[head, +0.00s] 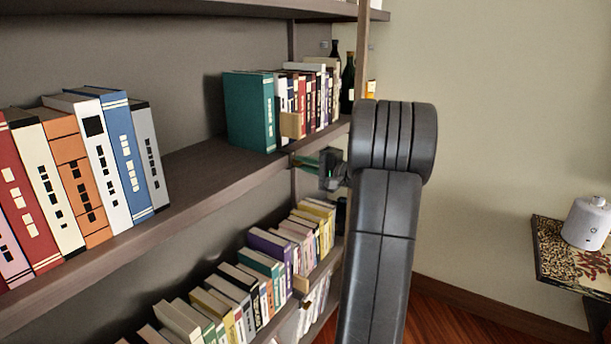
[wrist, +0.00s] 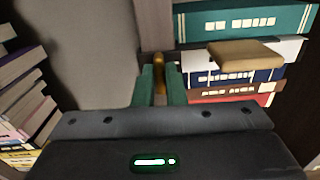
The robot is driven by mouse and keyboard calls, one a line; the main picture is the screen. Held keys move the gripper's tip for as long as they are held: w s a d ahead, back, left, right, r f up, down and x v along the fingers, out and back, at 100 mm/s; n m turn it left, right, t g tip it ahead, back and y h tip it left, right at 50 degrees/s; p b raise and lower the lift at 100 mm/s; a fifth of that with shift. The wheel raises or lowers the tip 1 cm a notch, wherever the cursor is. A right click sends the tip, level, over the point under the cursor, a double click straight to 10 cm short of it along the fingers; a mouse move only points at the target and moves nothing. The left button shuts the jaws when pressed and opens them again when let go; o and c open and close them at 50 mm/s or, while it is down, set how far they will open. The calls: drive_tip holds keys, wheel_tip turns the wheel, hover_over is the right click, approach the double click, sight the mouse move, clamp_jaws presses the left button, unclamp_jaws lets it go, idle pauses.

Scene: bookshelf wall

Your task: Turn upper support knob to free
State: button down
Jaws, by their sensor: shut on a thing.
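The upper support knob (wrist: 159,72) is a small brass-coloured piece at the edge of a dark shelf upright in the wrist view. My gripper (wrist: 160,88) has its two green fingers closed on either side of this knob. In the head view my gripper (head: 300,161) is at the front edge of the middle shelf (head: 215,205), just below the green book. The knob itself is too small and covered to make out there, and its turn angle cannot be told.
A wooden block (head: 292,125) stands before the books by the green book (head: 249,112); the block also shows in the wrist view (wrist: 245,54). Lower-shelf books (head: 268,240) are below my gripper. Bottles (head: 347,82) stand behind my arm. A side table (head: 560,262) is at right.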

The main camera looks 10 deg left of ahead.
drive_tip(key=shift+n+b, duration=0.3)
drive_tip(key=shift+b, duration=0.05)
drive_tip(key=c, duration=1.5)
unclamp_jaws()
drive_tip(key=shift+d, duration=0.1)
drive_tip(key=v, duration=1.3)
drive_tip(key=shift+s+d+b, duration=0.15)
drive_tip(key=shift+d+b, duration=0.15)
drive_tip(key=shift+b, duration=0.05)
drive_tip(key=shift+a, duration=0.1)
drive_tip(key=x, duration=1.3)
drive_tip(key=shift+a+p, duration=0.35)
drive_tip(key=shift+p, duration=0.05)
